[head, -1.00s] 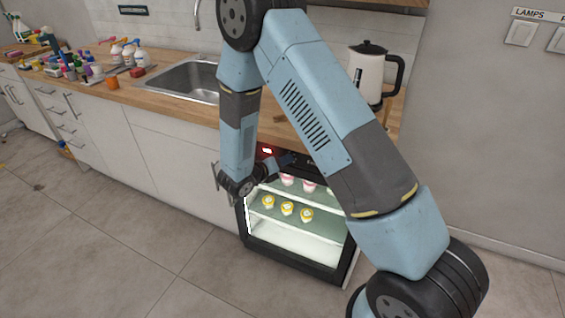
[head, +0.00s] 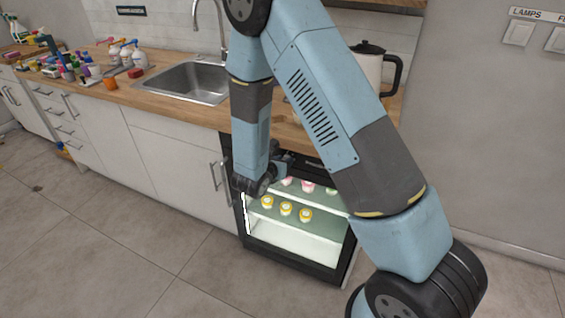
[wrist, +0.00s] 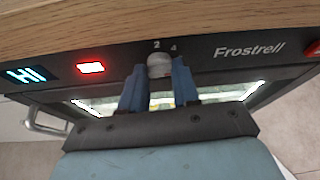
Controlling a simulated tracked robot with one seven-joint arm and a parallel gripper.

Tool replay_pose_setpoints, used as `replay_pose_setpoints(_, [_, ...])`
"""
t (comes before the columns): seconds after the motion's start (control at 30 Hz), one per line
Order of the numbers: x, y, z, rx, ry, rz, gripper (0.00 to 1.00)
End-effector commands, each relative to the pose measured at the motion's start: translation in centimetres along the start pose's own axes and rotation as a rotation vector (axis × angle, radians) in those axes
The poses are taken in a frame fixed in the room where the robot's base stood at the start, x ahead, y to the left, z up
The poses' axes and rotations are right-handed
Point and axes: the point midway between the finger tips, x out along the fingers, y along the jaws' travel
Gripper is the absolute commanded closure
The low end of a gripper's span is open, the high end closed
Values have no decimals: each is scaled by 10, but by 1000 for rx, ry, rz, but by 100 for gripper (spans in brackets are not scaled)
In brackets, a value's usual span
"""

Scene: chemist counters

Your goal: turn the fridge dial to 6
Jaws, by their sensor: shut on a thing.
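The fridge (head: 300,266) is a dark-framed, lit cabinet under the wooden counter. The wrist view shows its dark top panel (wrist: 205,62) with the word Frostrell. The fridge dial (wrist: 159,60) is a small grey round knob on this panel, with 2 and 4 printed above it. Its other marks and its pointer cannot be made out. My gripper (wrist: 158,73) has its two blue fingers closed on the dial, one on each side. In the head view my gripper (head: 287,161) is at the fridge's top edge, where my arm hides the dial.
A lit display (wrist: 26,75) and a red light (wrist: 91,68) are left of the dial. The counter edge (wrist: 120,22) overhangs the panel closely. A white kettle (head: 368,70) stands on the counter. Yellow-lidded cups (head: 286,209) sit inside the fridge.

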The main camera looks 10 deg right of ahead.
Motion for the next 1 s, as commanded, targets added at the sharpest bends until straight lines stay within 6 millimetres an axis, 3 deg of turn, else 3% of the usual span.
replay_pose_setpoints(0.73, [0,-1,-3,82,6,36,100])
replay_pose_setpoints(0.77, [0,-1,-3,82,6,36,67])
replay_pose_setpoints(1.0, [0,-1,-2,83,3,35,44])
